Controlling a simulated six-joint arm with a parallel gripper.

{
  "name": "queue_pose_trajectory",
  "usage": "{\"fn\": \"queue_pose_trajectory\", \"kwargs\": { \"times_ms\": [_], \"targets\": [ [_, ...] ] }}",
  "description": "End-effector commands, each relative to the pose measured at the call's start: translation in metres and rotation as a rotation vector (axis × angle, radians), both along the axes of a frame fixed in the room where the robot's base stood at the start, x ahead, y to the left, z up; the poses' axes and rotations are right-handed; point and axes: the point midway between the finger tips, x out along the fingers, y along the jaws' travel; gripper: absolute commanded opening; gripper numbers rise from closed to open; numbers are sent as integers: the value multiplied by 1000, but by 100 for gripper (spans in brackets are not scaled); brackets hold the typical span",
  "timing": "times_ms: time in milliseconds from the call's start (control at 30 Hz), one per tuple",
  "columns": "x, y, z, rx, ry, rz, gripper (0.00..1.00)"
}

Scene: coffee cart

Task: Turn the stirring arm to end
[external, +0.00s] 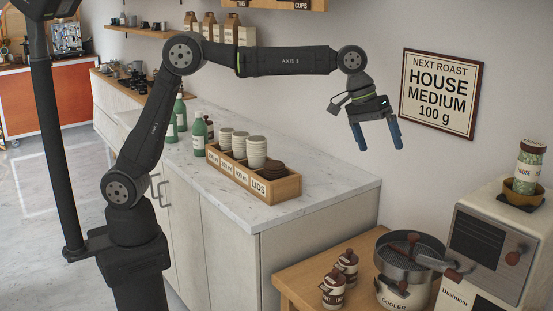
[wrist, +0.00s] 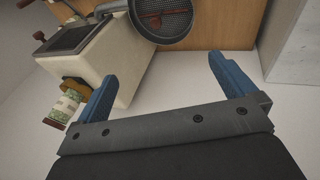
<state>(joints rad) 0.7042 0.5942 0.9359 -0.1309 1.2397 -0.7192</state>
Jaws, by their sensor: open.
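The stirring arm (external: 413,240) is a dark reddish bar with an upright knob across the top of the round metal cooler (external: 400,291) at the lower right of the external view. In the wrist view a reddish stirring arm (wrist: 172,20) lies inside the round mesh tray (wrist: 150,32) at the top. My gripper (external: 376,136) has two blue fingers, spread apart and empty. It hangs in the air above and left of the cooler, well clear of it. In the wrist view my gripper (wrist: 158,78) also shows open with nothing between the fingers.
A cream roaster (external: 485,244) stands beside the cooler, with a bean jar (external: 529,166) in a bowl on top. Two small lidded jars (external: 340,277) stand left of the cooler on the wooden table. A counter (external: 330,181) holds a wooden cup-and-lid box (external: 275,191).

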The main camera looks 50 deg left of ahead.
Motion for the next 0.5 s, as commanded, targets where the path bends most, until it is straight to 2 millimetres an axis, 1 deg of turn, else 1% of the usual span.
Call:
{"fn": "queue_pose_trajectory", "kwargs": {
  "times_ms": [33,133,433,467,500],
  "targets": [
    [-1,2,6,-1,-2,0,100],
    [-3,5,13,-1,-1,0,100],
    [-3,6,16,0,0,0,100],
    [-3,6,16,0,0,0,96],
    [-3,6,16,0,0,0,88]
  ]
}}
